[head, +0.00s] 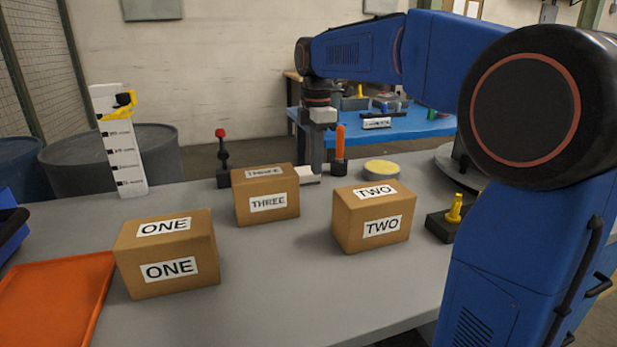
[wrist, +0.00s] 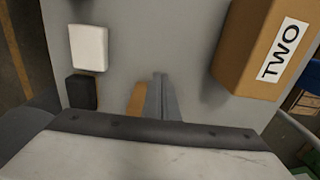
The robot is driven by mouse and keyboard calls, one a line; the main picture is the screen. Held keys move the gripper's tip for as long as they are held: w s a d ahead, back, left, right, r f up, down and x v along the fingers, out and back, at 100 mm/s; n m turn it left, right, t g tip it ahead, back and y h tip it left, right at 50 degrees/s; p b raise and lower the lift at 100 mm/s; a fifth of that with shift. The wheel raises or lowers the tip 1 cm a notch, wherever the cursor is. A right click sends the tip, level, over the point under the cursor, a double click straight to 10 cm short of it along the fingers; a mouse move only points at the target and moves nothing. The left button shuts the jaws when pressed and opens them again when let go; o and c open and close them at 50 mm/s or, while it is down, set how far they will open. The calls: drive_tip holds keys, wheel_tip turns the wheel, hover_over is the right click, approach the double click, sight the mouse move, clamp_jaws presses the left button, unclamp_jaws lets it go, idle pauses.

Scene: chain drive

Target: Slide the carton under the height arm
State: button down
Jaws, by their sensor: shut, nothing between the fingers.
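Three brown cartons stand apart on the grey table: carton ONE (head: 166,254) at the front left, carton THREE (head: 266,196) behind it, and carton TWO (head: 373,219) to the right. Carton TWO also shows in the wrist view (wrist: 250,45) at the upper right. A white scale post (head: 123,160) with black marks stands at the table's left, with a yellow height arm (head: 124,102) near its top. No carton is under that arm. My gripper (head: 315,167) points down behind and right of carton THREE. Its fingers (wrist: 160,76) are shut and empty.
An orange tray (head: 55,290) lies at the left front. A red-knobbed lever (head: 221,150), an orange handle (head: 341,143), a yellow disc (head: 381,169) and a yellow knob on a black base (head: 453,210) are at the back and right. Grey table is clear between the cartons.

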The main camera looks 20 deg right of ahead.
sight(316, 206)
wheel_tip(316, 206, down, 10)
drive_tip(key=shift+r, duration=0.15)
drive_tip(key=a, duration=0.2)
drive_tip(key=shift+a+r, duration=0.15)
drive_tip(key=shift+a, duration=0.9)
drive_tip(key=shift+a, duration=0.1)
drive_tip(key=a, duration=2.8)
drive_tip(key=shift+s+a, duration=0.15)
drive_tip(key=shift+s, duration=0.05)
